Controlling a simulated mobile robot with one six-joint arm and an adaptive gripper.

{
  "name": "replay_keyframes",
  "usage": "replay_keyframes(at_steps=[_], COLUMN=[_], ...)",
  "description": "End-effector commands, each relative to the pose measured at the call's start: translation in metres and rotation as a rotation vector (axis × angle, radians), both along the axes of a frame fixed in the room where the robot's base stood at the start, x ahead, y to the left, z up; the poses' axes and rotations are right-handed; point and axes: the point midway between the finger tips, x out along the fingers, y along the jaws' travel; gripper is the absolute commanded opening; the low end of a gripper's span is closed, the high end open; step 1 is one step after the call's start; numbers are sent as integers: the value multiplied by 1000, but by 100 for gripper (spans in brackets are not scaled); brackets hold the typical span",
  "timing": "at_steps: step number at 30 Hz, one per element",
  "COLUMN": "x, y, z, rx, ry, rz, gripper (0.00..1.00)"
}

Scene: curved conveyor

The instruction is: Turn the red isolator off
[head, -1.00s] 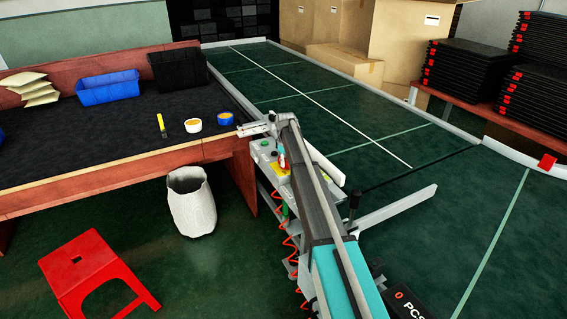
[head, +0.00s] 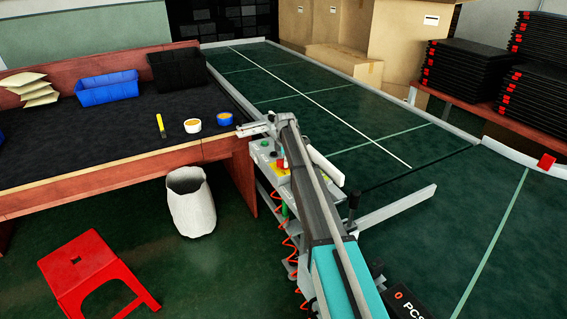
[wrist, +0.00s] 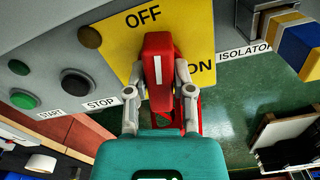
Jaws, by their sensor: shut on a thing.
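The red isolator handle (wrist: 158,58) stands on a yellow plate (wrist: 108,42) marked OFF at the top and ON at the right. Its white line runs upright in the wrist view, with the handle's upper end just below and right of the word OFF. My gripper (wrist: 159,72) is shut on the handle, one grey finger on each side. The fingers and the teal palm cover part of the lower handle. In the head view the handle (head: 281,162) is small and partly hidden by my arm.
The grey control panel has a black STOP button (wrist: 77,82), a green START button (wrist: 24,99) and an ISOLATOR label. A blue and yellow part (wrist: 297,48) sits at the upper right. The work table (head: 100,150) and green conveyor (head: 330,110) flank the panel.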

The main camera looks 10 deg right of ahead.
Motion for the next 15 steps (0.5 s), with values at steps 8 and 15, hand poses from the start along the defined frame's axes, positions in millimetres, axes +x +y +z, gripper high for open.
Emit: replay_keyframes(at_steps=[8, 15], x=[-6, -6], y=[5, 5], z=[-1, -1], rx=[8, 7], ry=[10, 10], rz=[193, 268], gripper=[0, 0])
